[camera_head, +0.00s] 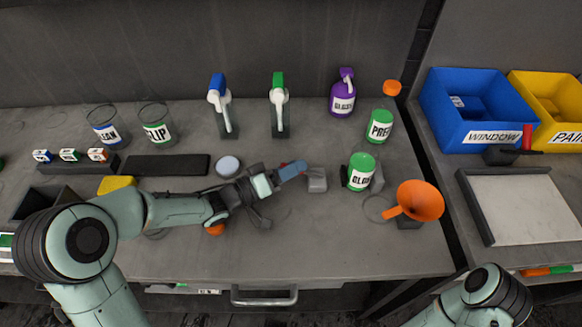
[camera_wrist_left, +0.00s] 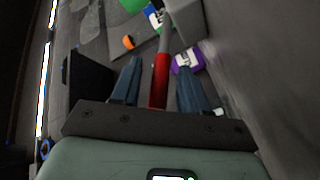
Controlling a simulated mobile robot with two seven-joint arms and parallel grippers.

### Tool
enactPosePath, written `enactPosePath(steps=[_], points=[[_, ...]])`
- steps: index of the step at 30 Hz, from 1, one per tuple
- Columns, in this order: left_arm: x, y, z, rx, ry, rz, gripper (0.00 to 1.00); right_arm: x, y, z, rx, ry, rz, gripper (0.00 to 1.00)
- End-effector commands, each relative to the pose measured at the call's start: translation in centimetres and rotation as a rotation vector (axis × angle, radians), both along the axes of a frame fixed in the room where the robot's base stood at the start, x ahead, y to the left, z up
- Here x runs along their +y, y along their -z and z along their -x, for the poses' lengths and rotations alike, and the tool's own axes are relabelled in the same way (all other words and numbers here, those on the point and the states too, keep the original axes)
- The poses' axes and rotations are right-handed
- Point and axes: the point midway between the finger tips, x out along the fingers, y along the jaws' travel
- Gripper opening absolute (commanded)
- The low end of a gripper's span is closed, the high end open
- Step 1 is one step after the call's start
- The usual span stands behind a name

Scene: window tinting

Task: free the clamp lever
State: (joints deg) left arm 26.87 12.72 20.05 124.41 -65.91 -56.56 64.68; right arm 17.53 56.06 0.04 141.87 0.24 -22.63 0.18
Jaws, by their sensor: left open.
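The clamp lever shows in the left wrist view as a red grip (camera_wrist_left: 159,80) on a grey shaft. My left gripper (camera_wrist_left: 158,82) is open, with one blue finger on each side of the red grip. I cannot tell whether either finger touches it. In the head view my left gripper (camera_head: 293,171) is over the middle of the bench and hides most of the lever. A grey block (camera_head: 317,183) stands just right of the fingertips, and a green bottle (camera_head: 361,174) stands right of it by another grey block. My right gripper is out of view.
An orange funnel (camera_head: 420,200) stands right of the green bottle. Blue-headed (camera_head: 220,100) and green-headed (camera_head: 280,100) sprayers and a purple bottle (camera_head: 342,97) stand behind. The bench front is mostly clear.

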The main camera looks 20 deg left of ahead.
Motion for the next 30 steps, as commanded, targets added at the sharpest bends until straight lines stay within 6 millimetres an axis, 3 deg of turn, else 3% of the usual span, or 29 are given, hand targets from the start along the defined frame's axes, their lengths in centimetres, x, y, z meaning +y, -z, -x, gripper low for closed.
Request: enactPosePath(steps=[3, 7, 20, 30], points=[[0.0, 0.0, 0.0, 0.0, 0.0, 0.0, 0.41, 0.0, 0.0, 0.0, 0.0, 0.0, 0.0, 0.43], [0.0, 0.0, 0.0, 0.0, 0.0, 0.0, 0.0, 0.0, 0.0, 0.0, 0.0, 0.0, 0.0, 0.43], [-0.2, -0.8, 0.0, 0.013, 0.002, -0.049, 0.0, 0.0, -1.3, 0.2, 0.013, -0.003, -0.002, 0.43], [-1.3, -3.2, -0.5, 0.075, 0.003, -0.28, 0.0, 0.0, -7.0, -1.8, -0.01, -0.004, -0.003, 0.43]])
